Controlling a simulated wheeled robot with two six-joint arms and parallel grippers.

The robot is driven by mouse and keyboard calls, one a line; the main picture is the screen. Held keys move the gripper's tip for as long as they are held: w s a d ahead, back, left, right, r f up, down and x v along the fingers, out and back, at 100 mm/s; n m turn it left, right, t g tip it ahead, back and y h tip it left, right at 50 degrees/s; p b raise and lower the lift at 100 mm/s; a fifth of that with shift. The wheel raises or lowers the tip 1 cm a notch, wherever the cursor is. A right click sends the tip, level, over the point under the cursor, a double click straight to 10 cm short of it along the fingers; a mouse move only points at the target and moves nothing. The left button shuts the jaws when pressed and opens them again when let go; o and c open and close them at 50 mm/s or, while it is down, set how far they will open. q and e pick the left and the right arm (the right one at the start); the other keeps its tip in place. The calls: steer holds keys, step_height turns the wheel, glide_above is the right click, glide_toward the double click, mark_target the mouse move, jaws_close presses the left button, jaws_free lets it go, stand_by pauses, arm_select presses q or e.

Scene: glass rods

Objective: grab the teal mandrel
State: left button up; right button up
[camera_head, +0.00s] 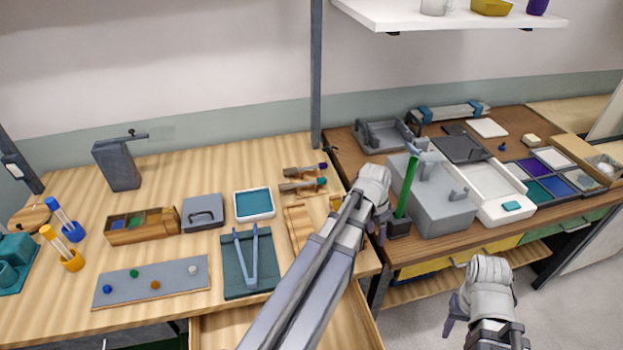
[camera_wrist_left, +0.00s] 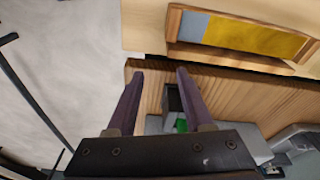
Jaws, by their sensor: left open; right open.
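A slim mandrel with a teal end (camera_head: 320,182) lies on the wooden rest at the right part of the left table. A similar one with a purple-blue end (camera_head: 322,167) lies just behind it. My left gripper (camera_head: 379,231) is to the right of and nearer than the teal mandrel, by the gap between the tables, beside a dark block with a green rod. In the left wrist view my left gripper (camera_wrist_left: 159,74) is open, with nothing held; the mandrel does not show there. My right gripper (camera_head: 455,318) is at the lower right over the floor, partly hidden and away from the mandrel.
A green rod (camera_head: 408,185) stands in a dark block (camera_head: 398,226) next to a grey machine (camera_head: 440,205). A teal mat (camera_head: 232,283) with tongs lies left of my left arm. A yellow drawer front (camera_wrist_left: 240,35) shows in the wrist view.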

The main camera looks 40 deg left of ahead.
arm_select(q)
steer(key=w+a, duration=0.1)
steer(key=a, duration=0.5)
steer(key=w+a+r+m+t, duration=0.1)
steer(key=w+a, duration=0.1)
steer(key=a, duration=0.3)
steer(key=w+a+r+t+p, duration=0.1)
steer(key=w+a, duration=0.1)
steer(key=a, duration=0.4)
steer(key=shift+w+a+r+m, duration=0.25)
steer(key=shift+a+m, duration=0.05)
steer(key=shift+m, duration=0.1)
steer(key=m+t, duration=0.2)
glide_toward(308, 184)
steer(key=w, duration=0.1)
steer(key=b+x, duration=0.6)
steer(key=x, duration=0.2)
steer(key=shift+f+b, duration=0.2)
steer(key=shift+b, duration=0.1)
steer(key=shift+r, duration=0.1)
jaws_close()
